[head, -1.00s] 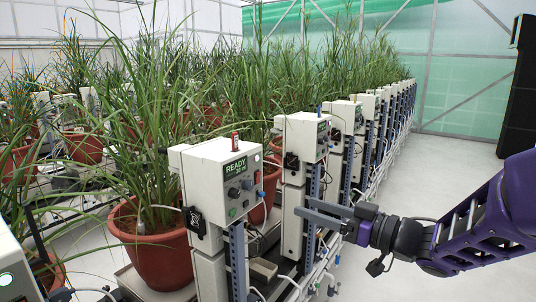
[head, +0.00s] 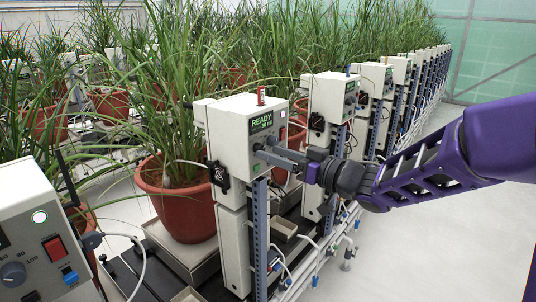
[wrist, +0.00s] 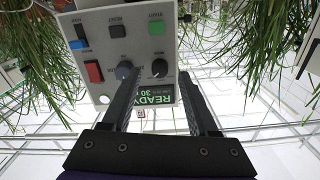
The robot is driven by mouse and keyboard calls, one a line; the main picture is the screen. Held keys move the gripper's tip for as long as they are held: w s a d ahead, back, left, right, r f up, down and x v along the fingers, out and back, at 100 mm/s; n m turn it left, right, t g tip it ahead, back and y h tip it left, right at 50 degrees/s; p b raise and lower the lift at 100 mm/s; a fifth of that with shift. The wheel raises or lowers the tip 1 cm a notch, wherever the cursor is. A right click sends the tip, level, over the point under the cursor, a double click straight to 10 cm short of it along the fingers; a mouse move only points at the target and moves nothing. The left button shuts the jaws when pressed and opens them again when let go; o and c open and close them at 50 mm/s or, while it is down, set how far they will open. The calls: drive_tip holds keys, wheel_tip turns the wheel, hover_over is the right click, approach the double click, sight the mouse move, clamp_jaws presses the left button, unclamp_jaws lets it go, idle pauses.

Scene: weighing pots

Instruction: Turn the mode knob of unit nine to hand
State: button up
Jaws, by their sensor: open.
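A pale control box (head: 228,130) with a green READY display (head: 261,122) stands on a post, and its panel shows upside down in the wrist view (wrist: 109,49). A black knob with a white pointer (wrist: 159,68) sits beside a grey-blue knob (wrist: 124,70). Which knob is the mode knob, and the unit number, I cannot read. My gripper (head: 272,153) is open in front of the panel. In the wrist view its fingertips (wrist: 157,76) lie either side of the black knob; I cannot tell whether they touch it. In the head view the fingers hide part of the panel.
A red switch (wrist: 94,72), a blue switch (wrist: 78,44) and a green button (wrist: 156,28) share the panel. A similar box (head: 330,95) stands just beyond, in a long row. Another panel (head: 35,240) is close at lower left. Floor at the right is clear.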

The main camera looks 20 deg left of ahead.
drive_tip(key=shift+x, duration=1.15)
clamp_jaws()
